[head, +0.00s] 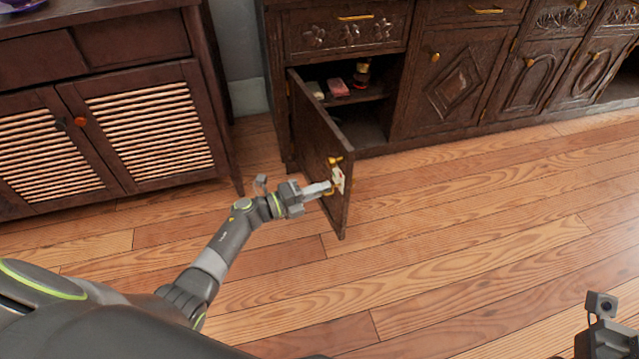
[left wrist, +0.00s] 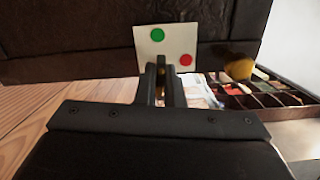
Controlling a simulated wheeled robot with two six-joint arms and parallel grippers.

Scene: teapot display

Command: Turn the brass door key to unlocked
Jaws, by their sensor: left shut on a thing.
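The dark wooden cabinet door (head: 318,140) stands open. A small white plate (head: 338,178) is on its face, below a brass knob (head: 334,160). In the left wrist view the plate (left wrist: 150,47) carries a green dot at upper left and a red dot at lower right. My left gripper (head: 328,188) reaches the plate from the left. Its fingers are shut on the brass door key (left wrist: 161,62), just below and between the dots. The fingers hide most of the key, so I cannot tell which dot it points to. Part of my right arm's end (head: 605,335) shows at lower right, its fingers out of sight.
The open cabinet compartment (head: 365,118) holds a red item (head: 338,87) and a small dark jar (head: 361,73) on its shelf. A louvred cabinet (head: 150,130) stands at left. The wooden floor (head: 450,240) in front is clear.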

